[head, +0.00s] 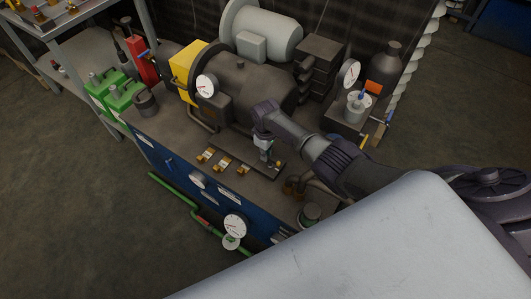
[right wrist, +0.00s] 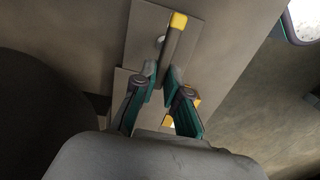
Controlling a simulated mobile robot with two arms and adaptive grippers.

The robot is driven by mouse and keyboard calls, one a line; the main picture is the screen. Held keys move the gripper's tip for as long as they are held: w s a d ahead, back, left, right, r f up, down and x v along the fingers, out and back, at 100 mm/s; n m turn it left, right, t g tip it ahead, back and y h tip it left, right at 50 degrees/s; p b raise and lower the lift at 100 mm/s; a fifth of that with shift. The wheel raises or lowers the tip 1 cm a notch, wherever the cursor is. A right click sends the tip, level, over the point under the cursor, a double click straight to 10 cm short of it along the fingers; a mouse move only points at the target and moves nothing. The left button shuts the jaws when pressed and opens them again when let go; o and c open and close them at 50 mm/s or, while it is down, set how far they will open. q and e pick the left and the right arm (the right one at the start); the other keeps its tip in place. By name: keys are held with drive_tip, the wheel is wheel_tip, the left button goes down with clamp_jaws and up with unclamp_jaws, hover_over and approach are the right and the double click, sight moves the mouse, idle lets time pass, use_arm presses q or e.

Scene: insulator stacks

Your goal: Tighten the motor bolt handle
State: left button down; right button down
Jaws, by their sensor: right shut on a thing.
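The motor bolt handle (right wrist: 173,42) is a dark bar with a yellow tip, seen in the right wrist view in front of a flat grey plate (right wrist: 147,40). My right gripper (right wrist: 163,78) is shut on its lower part, one green-and-grey finger on each side. The yellow end sticks out beyond the fingertips. In the head view my right gripper (head: 265,145) reaches down to the bench top in front of the dark motor (head: 240,88). There the handle is small and mostly hidden by the gripper. My left gripper is not in view.
Several small brass-coloured fittings (head: 222,163) sit in a row left of my right gripper. A yellow block (head: 185,70) and gauge (head: 205,87) stand by the motor.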

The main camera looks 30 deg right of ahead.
idle(0.3)
drive_tip(key=c, duration=1.2)
unclamp_jaws()
wheel_tip(320, 180, up, 12)
